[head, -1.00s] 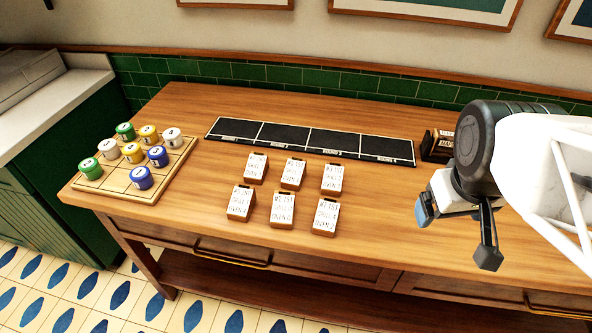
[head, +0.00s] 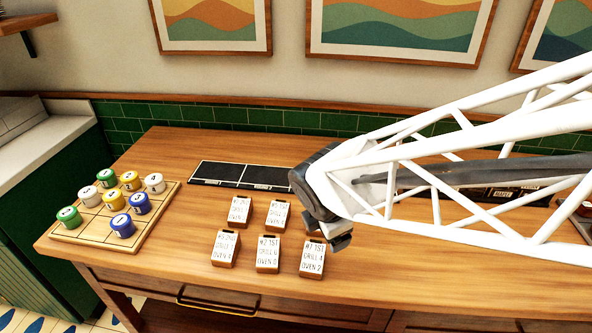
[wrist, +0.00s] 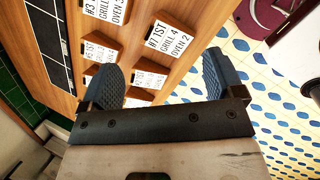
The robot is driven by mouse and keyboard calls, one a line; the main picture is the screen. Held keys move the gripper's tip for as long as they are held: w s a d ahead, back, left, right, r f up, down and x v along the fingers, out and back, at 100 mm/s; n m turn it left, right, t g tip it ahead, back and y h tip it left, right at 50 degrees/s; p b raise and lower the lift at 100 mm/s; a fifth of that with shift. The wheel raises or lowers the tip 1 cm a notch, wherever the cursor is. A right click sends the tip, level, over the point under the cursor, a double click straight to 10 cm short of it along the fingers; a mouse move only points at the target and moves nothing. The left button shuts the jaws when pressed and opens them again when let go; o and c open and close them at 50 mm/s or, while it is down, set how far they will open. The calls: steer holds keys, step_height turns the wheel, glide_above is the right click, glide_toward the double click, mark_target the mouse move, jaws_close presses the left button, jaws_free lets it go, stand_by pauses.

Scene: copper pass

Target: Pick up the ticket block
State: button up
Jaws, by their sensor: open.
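Several ticket blocks, wooden with white lettered faces, stand in two rows on the wooden counter. The front row has a left block (head: 226,248), a middle block (head: 268,253) and a right block (head: 312,258). Behind are a left block (head: 240,211), a middle block (head: 277,215) and another partly hidden by my arm. My gripper (head: 338,238) is by the right end of the rows. In the wrist view my gripper (wrist: 163,78) is open, its blue fingers apart, with a block (wrist: 150,75) showing between them. A block reading "#7 1ST GRILL 4 OVEN 2" (wrist: 170,38) lies beyond. I see nothing held.
A wooden board (head: 72,235) with several coloured, numbered round pieces stands at the left. A black sectioned mat (head: 240,174) lies behind the blocks, its right part hidden by my arm. The counter between board and blocks is clear. The tiled floor (wrist: 270,85) shows past the counter edge.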

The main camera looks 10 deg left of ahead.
mark_target(268, 249)
steer(key=a+f+n, duration=0.2)
steer(key=a+n, duration=0.2)
steer(key=a+f+n, duration=0.2)
steer(key=a+n, duration=0.1)
steer(key=a, duration=0.1)
steer(key=a+f+n+y, duration=0.1)
steer(key=a+f+n, duration=0.1)
steer(key=a+n, duration=0.2)
steer(key=shift+s+a+n, duration=0.15)
steer(key=shift+a+n, duration=0.15)
steer(key=shift+a, duration=0.05)
steer(key=shift+s+a+f+n+t, duration=0.1)
steer(key=shift+a+f+n+t, duration=0.2)
steer(key=shift+a+n, duration=0.2)
steer(key=shift+x, duration=1.3)
steer(key=shift+x, duration=2.65)
steer(key=shift+s+d+f, duration=0.1)
steer(key=shift+f, duration=0.1)
steer(key=shift+c, duration=0.3)
